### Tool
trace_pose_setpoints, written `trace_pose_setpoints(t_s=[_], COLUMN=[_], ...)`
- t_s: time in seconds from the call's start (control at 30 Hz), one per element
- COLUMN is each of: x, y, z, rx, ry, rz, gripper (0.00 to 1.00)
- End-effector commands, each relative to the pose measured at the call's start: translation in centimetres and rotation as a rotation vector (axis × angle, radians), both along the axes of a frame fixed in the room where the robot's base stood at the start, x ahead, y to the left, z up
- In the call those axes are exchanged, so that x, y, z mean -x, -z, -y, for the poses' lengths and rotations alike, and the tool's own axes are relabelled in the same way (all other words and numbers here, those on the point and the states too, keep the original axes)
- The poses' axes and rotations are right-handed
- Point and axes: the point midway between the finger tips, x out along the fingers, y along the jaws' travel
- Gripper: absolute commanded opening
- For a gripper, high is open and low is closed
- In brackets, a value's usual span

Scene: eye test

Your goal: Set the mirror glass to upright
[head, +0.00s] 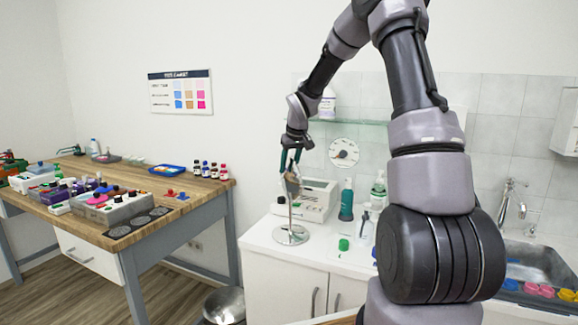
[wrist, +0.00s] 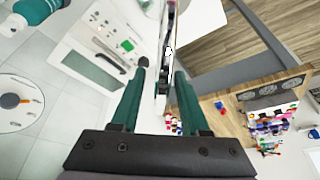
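The mirror stands on the white counter, on a round shiny base (head: 291,235) with a thin upright post. Its mirror glass (head: 292,183) is at the top of the post, small and partly overlapped by my gripper in the head view; its exact tilt is hard to tell there. My gripper (head: 289,163) points down at the glass from above, its green fingers apart. In the wrist view the mirror glass (wrist: 167,65) shows nearly edge-on between the two fingers of my gripper (wrist: 161,68). Gaps show beside it, so the fingers do not look closed on it.
A white device (head: 312,201) stands close behind the mirror. A teal bottle (head: 346,200) and a green-capped jar (head: 343,245) are to its right. A glass shelf (head: 355,122) and a round dial (head: 343,153) are on the wall. A wooden workbench (head: 205,188) stands left, across a gap.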

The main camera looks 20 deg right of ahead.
Motion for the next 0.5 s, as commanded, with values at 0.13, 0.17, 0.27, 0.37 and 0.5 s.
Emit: trace_pose_setpoints(t_s=[0.13, 0.17, 0.27, 0.37, 0.5], x=[-0.1, -0.1, 0.0, 0.3, 1.3], y=[-0.1, -0.1, -0.4, -1.3, -3.8], z=[0.0, 0.0, 0.0, 0.1, 0.3], rx=[0.000, 0.000, 0.001, 0.001, 0.002], ry=[-0.001, -0.001, -0.001, 0.000, 0.001], rz=[0.002, 0.002, 0.004, 0.005, 0.006], gripper=[0.45, 0.45, 0.45, 0.45, 0.45])
